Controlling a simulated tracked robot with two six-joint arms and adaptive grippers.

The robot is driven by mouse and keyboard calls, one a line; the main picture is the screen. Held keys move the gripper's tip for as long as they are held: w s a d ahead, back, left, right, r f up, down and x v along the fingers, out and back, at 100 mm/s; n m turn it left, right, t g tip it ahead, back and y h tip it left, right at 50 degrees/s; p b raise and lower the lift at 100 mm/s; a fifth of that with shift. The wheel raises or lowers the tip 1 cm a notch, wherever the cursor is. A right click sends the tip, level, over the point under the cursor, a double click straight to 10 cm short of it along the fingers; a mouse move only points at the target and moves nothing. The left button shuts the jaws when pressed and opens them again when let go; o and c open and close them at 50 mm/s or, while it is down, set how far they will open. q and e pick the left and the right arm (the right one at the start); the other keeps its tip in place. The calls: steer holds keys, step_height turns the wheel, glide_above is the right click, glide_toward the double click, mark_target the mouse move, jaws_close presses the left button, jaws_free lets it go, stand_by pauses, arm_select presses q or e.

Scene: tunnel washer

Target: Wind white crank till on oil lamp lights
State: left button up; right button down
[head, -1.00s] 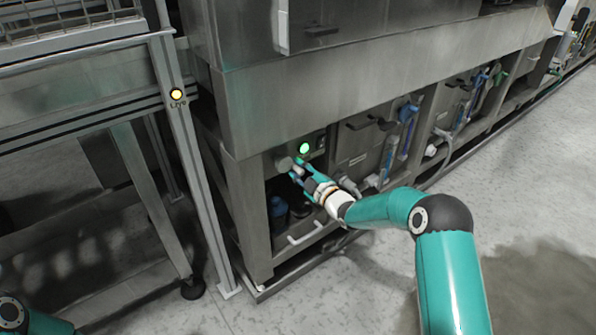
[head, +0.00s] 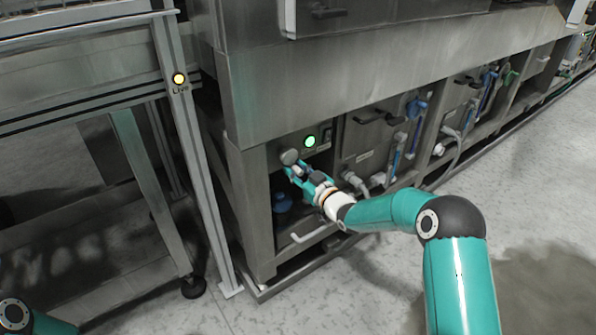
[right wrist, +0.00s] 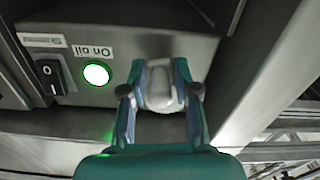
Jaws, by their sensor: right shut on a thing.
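The white crank (head: 289,157) sits on a grey panel low on the washer; in the right wrist view its pale rounded part (right wrist: 160,88) lies between the fingers. My right gripper (head: 294,171) is shut on it, with a finger on each side in the right wrist view (right wrist: 160,100). The fingers hide part of the crank. The round oil lamp (head: 310,141) glows green; in the right wrist view it glows bright green (right wrist: 96,74) by an upside-down "On oil" label (right wrist: 81,50). My left gripper is out of view.
Grey hose fittings (head: 357,183) and a white handle bar (head: 312,233) are close to my right arm. Open floor lies at right.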

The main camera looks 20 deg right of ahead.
steer(key=shift+w+d+r+m, duration=0.1)
steer(key=shift+d+r+m, duration=0.1)
steer(key=shift+r+m, duration=0.25)
steer(key=shift+f, duration=0.15)
steer(key=c, duration=1)
jaws_free()
steer(key=shift+a+f, duration=0.1)
steer(key=shift+f, duration=0.1)
steer(key=v, duration=1.2)
